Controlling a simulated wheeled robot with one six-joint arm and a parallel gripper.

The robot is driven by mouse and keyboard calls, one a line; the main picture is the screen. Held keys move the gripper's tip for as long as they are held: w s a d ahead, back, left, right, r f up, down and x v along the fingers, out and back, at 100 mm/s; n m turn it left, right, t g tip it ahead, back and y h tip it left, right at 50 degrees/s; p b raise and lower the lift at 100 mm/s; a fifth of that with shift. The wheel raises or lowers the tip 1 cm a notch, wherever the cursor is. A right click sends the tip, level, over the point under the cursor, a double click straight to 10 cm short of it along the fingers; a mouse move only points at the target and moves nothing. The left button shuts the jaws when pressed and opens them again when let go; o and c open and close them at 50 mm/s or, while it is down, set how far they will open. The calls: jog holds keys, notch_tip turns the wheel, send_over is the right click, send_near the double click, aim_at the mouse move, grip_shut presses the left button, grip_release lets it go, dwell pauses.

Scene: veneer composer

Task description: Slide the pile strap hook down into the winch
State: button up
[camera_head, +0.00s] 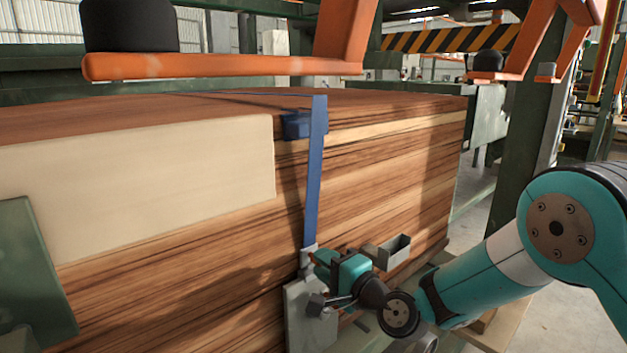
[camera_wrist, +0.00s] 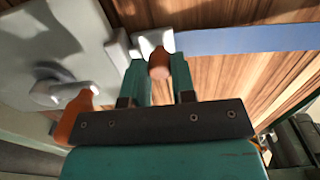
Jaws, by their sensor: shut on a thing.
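The blue strap (camera_head: 314,185) runs over the pile's top edge and hangs straight down its front face. At its lower end is the pale metal strap hook (camera_head: 307,257), also in the wrist view (camera_wrist: 152,40). My gripper (camera_head: 312,262) is at the hook; in the wrist view its two teal fingers (camera_wrist: 159,72) are shut on the hook's orange-brown grip (camera_wrist: 158,63). The grey winch (camera_head: 300,310) is just below the hook; in the wrist view its plate (camera_wrist: 50,35) lies left of the hook. I cannot tell whether hook and winch touch.
The wood veneer pile (camera_head: 220,240) stands right behind my gripper. A blue corner piece (camera_head: 297,126) sits beside the strap on the top edge. A small open grey box (camera_head: 393,250) is right of my gripper. An orange handle (camera_wrist: 75,117) is near the left finger.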

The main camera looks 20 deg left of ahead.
jog(key=o, duration=0.9)
jog(key=shift+d, duration=0.15)
jog(key=shift+b+v, duration=1.4)
jog(key=shift+v, duration=0.15)
jog(key=shift+b+v, duration=0.6)
jog(key=shift+v, duration=0.25)
jog(key=shift+s+r, duration=0.1)
